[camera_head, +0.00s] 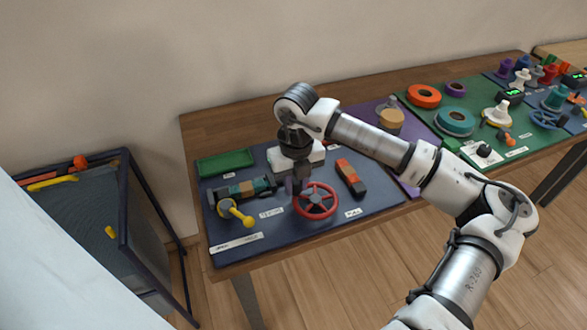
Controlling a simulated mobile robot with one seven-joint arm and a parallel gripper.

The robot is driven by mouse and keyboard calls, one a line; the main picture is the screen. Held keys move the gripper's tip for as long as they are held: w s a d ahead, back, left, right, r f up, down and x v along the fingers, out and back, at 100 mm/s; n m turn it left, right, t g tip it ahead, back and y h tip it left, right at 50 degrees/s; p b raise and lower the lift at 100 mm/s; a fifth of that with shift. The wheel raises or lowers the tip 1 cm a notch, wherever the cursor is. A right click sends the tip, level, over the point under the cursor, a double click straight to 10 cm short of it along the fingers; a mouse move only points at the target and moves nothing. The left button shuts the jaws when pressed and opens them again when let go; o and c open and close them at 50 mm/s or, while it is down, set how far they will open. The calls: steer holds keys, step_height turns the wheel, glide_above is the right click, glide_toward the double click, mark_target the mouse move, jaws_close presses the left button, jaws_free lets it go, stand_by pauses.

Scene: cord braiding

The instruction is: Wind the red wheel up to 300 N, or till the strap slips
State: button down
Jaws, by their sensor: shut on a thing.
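The red wheel (331,209) with dark spokes lies on a dark blue mat (368,215) near the table's front edge. My gripper (296,190) points down at the wheel's left rim. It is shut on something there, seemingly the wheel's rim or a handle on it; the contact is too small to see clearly. A white base (318,153) stands behind my gripper, partly hidden by it. I cannot make out a force reading or the strap for certain. A dark device with teal and brown parts (258,185) lies left of my gripper.
A yellow crank (237,214) sits at the mat's left. A green tray (224,163) lies behind it, and an orange-and-black tool (350,177) lies right of the wheel. Spools and rings, including an orange ring (423,96), fill the table's right. A dark bin (85,225) stands left.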

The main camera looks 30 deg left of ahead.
mark_target(330, 188)
steer(key=w, duration=0.1)
steer(key=w+d, duration=0.1)
steer(key=w, duration=0.1)
steer(key=w+d, duration=0.1)
steer(key=w, duration=0.1)
steer(key=shift+w+f, duration=0.1)
steer(key=shift+f, duration=0.1)
steer(key=d, duration=0.1)
steer(key=d+b, duration=0.1)
steer(key=d, duration=0.1)
steer(key=d+b, duration=0.1)
steer(key=shift+w+d, duration=0.15)
steer(key=shift+w, duration=0.15)
steer(key=shift+r+p, duration=0.6)
steer(key=shift+p, duration=1)
steer(key=shift+f+p, duration=0.15)
steer(key=shift+p, duration=0.15)
